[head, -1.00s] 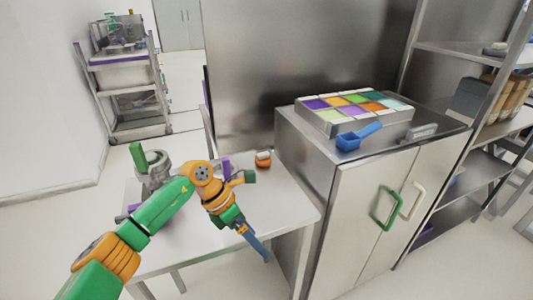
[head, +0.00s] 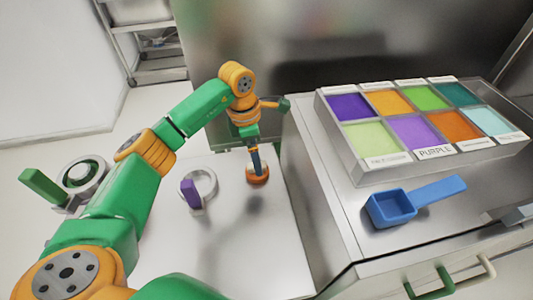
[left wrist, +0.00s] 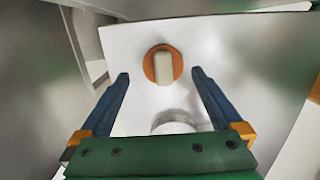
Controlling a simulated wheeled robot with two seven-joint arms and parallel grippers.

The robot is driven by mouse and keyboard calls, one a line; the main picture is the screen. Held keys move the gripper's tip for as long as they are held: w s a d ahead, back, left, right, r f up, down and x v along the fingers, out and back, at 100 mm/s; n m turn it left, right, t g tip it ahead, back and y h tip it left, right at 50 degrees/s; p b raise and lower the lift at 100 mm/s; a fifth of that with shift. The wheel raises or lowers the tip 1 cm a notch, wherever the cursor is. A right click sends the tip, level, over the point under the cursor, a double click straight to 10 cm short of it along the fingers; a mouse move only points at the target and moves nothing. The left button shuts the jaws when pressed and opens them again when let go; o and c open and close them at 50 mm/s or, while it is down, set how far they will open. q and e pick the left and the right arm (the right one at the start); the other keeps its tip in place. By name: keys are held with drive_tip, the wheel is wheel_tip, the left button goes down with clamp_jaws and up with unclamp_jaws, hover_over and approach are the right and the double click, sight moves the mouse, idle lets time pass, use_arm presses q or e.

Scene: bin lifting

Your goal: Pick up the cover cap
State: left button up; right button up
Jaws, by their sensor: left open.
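The cover cap (head: 257,178) looks like a small round orange piece on the white table, near its right side by the cabinet. In the left wrist view the cap (left wrist: 163,50) is an orange disc with a pale raised grip across its middle, lying beyond and between the fingertips. My left gripper (head: 256,162) points down over the cap, its blue fingers partly covering it in the head view. In the left wrist view the gripper (left wrist: 161,75) is open, with nothing held between its fingers. I cannot tell the exact height left above the cap. My right gripper is not in view.
A ring with a purple handle (head: 190,193) and one with a green handle (head: 42,186) stand left of the cap. The steel cabinet (head: 330,215) rises right beside the table, bearing a tray of coloured compartments (head: 365,174) and a blue scoop (head: 392,208). The table's front is clear.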

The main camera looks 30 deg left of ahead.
sight(250, 174)
use_arm(q)
drive_tip(key=shift+s+d+f+p, duration=0.2)
drive_tip(key=shift+s+f+p, duration=0.45)
drive_tip(key=shift+f+p, duration=0.25)
drive_tip(key=f, duration=0.3)
drive_tip(key=shift+w, duration=0.25)
drive_tip(key=shift+w+f, duration=0.25)
drive_tip(key=shift+w, duration=0.15)
drive_tip(key=shift+s+r, duration=0.15)
drive_tip(key=shift+s, duration=0.05)
drive_tip(key=c, duration=0.9)
drive_tip(key=shift+c, duration=1)
drive_tip(key=shift+w, duration=0.1)
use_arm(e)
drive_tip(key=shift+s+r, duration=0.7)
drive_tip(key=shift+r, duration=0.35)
